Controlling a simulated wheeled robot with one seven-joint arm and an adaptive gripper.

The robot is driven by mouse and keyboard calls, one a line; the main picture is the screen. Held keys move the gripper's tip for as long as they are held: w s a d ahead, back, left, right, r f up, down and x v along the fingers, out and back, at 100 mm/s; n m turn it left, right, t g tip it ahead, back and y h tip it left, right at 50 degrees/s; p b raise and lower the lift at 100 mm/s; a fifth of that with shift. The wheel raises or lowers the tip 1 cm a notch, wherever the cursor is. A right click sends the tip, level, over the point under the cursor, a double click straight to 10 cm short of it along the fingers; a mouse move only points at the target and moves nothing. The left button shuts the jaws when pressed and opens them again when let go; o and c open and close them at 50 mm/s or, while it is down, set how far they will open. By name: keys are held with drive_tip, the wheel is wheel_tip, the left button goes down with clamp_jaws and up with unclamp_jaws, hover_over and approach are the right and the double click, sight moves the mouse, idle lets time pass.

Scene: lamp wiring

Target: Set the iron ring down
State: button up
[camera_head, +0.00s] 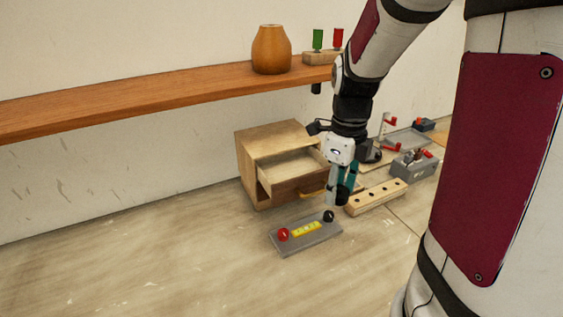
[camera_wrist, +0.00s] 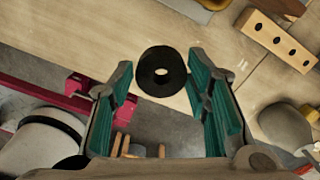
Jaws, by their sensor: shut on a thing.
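The iron ring (camera_wrist: 161,71) is a dark, thick ring with a small hole, seen face-on at the fingertips in the wrist view. My gripper (camera_wrist: 163,88) has a teal-padded finger on each side of it and is shut on it. In the head view my gripper (camera_head: 340,199) points down, in front of the open drawer and just above the far right end of a grey board (camera_head: 310,240).
The board carries a red knob (camera_head: 283,234) and a yellow label. A wooden cabinet (camera_head: 262,160) with its drawer out stands behind. A wooden block with holes (camera_head: 375,197) and a grey box (camera_head: 414,166) lie to the right. The left of the surface is clear.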

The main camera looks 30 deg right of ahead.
drive_tip(key=w+f, duration=0.1)
drive_tip(key=w, duration=0.4)
drive_tip(key=w+f, duration=0.1)
drive_tip(key=w, duration=0.5)
drive_tip(key=w+f, duration=0.1)
drive_tip(key=w, duration=0.5)
drive_tip(key=shift+p, duration=0.3)
drive_tip(key=shift+f+p, duration=0.35)
drive_tip(key=shift+f, duration=1.7)
drive_tip(key=shift+f, duration=0.15)
drive_tip(key=o, duration=1.2)
drive_tip(key=shift+o, duration=0.5)
wheel_tip(320, 180, up, 8)
drive_tip(key=b, duration=0.1)
